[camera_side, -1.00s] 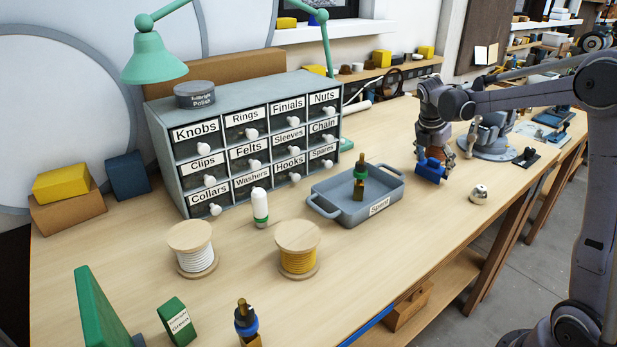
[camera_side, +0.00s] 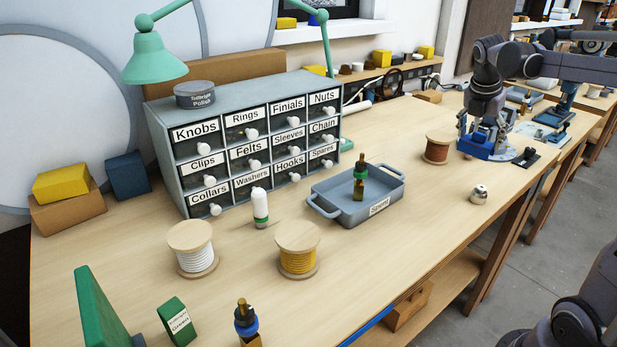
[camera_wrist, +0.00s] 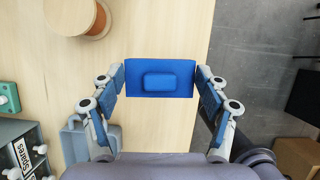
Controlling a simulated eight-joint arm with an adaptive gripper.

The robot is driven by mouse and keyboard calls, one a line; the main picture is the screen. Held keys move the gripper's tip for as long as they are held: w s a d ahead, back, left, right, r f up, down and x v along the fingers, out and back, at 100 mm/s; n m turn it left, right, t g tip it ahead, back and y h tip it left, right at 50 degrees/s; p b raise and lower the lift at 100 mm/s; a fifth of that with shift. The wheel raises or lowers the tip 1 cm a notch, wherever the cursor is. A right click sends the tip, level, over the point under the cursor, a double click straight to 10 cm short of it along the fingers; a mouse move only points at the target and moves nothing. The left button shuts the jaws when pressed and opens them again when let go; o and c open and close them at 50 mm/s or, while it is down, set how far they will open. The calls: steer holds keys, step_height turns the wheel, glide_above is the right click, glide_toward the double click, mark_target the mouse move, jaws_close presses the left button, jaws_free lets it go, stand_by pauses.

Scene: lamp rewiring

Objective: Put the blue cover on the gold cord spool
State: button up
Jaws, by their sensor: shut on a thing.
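The gold cord spool (camera_side: 298,256) stands upright on the near middle of the bench, its round wooden top bare. My gripper (camera_side: 484,140) is at the far right of the bench, well away from that spool. It is shut on the blue cover (camera_side: 476,148), a block with a raised pad. In the wrist view the cover (camera_wrist: 160,90) sits between the fingertips of my gripper (camera_wrist: 160,76). The gap between cover and bench cannot be told.
A white cord spool (camera_side: 192,256) stands left of the gold one. A copper-brown spool (camera_side: 437,150) is just left of my gripper. A grey tray (camera_side: 325,210) holding a bottle, a drawer cabinet (camera_side: 160,135) and a metal knob (camera_side: 479,195) stand around.

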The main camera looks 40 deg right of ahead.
steer(key=w+a+r+n+t+y, duration=0.1)
steer(key=w+a+r+n, duration=0.2)
steer(key=a, duration=0.7)
steer(key=w+a+r+n+t, duration=0.1)
steer(key=w+a+n, duration=0.35)
steer(key=a, duration=0.55)
steer(key=s+a+r+n+t+y, duration=0.1)
steer(key=a+r+n, duration=0.15)
steer(key=a, duration=0.65)
steer(key=s+a+r+n+t+y, duration=0.1)
steer(key=a+n, duration=0.2)
steer(key=a, duration=0.6)
glide_toward(295, 226)
steer(key=shift+w+d+r, duration=0.1)
steer(key=shift+w+d, duration=0.05)
steer(key=shift+w, duration=0.25)
steer(key=shift+w+d+r, duration=0.1)
steer(key=shift+w+d, duration=0.05)
steer(key=shift+w, duration=0.25)
steer(key=shift+f, duration=2.1)
steer(key=shift+f, duration=0.15)
steer(key=o, duration=1.2)
